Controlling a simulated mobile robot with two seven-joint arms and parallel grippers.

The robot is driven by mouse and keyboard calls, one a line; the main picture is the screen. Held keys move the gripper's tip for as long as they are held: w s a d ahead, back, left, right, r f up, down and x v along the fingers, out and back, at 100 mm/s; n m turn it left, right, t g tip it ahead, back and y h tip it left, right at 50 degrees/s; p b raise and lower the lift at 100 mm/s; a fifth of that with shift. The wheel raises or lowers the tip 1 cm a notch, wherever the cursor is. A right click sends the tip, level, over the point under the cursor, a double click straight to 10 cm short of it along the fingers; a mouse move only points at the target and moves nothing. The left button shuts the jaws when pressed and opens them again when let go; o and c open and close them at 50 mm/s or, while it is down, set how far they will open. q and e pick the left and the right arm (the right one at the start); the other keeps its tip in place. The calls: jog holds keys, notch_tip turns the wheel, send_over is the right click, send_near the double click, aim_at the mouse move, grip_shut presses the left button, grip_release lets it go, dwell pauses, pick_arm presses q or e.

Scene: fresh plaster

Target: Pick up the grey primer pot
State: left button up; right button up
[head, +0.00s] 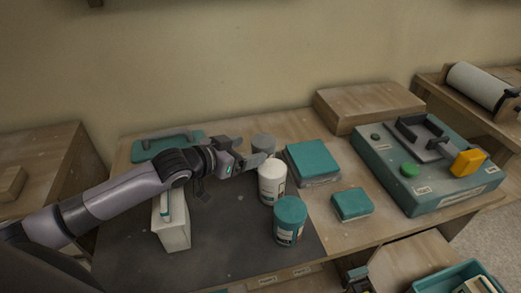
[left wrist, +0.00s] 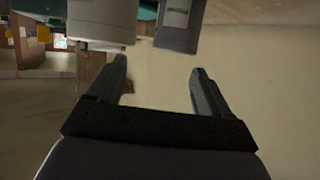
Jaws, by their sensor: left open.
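The grey primer pot (head: 263,143) stands at the back of the dark mat, behind a white pot (head: 272,186). My left gripper (head: 250,157) reaches in from the left, open, with its fingers close to the grey pot and partly covering its lower part. In the left wrist view my left gripper (left wrist: 160,82) is open with nothing between its fingers. A grey pot (left wrist: 178,28) shows upside down beyond the fingertips, with a white pot (left wrist: 105,22) beside it. I cannot tell whether a finger touches either pot. My right gripper is not in view.
A teal-topped pot (head: 290,222) stands in front of the white pot. A teal box (head: 312,160) and a smaller one (head: 352,204) lie to the right. A white container (head: 172,222) stands below my left arm. A large teal case (head: 425,190) fills the right side.

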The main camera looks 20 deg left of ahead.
aim_at(261, 141)
pick_arm(q)
jog(key=shift+w+d+f, duration=0.2)
jog(key=shift+w+f, duration=0.25)
jog(key=shift+w, duration=0.8)
jog(key=shift+w+d+f, duration=0.25)
jog(key=shift+w+f, duration=0.2)
jog(key=shift+w, duration=0.8)
jog(key=shift+w+d+f, duration=0.2)
jog(key=shift+w+f, duration=0.25)
jog(key=shift+w, duration=0.8)
jog(key=c, duration=1.2)
jog(key=shift+r, duration=0.1)
grip_shut()
